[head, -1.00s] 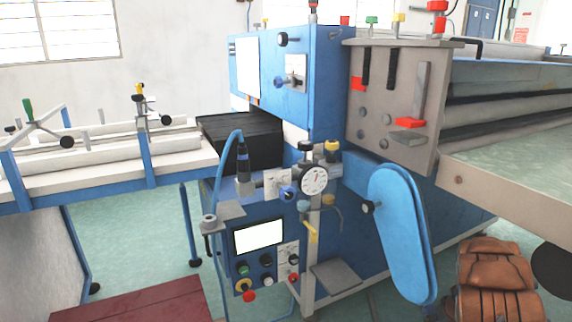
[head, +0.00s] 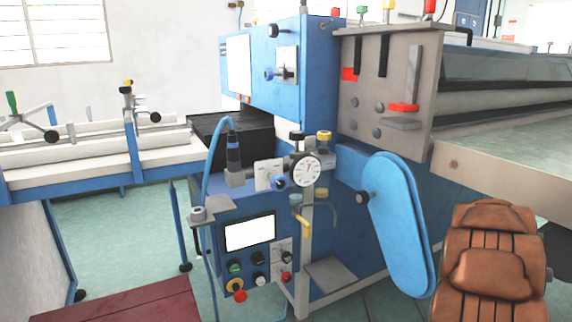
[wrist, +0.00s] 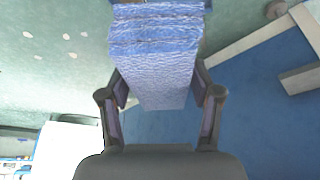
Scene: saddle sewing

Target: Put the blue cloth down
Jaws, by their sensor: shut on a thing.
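The blue cloth (wrist: 155,62) shows in the wrist view as a folded, wrinkled blue piece reaching from the top edge down between the fingers. My gripper (wrist: 160,92) is shut on it, with one dark finger on each side. The lower end of the cloth is between the fingers, above the dark gripper body. Neither my gripper nor the cloth is in the head view.
A blue machine (head: 275,75) with a dial gauge (head: 306,170) and a control panel (head: 250,235) stands ahead. A brown leather saddle (head: 492,245) is at the lower right. A long rail table (head: 90,175) is on the left. Green floor (head: 110,240) shows below it.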

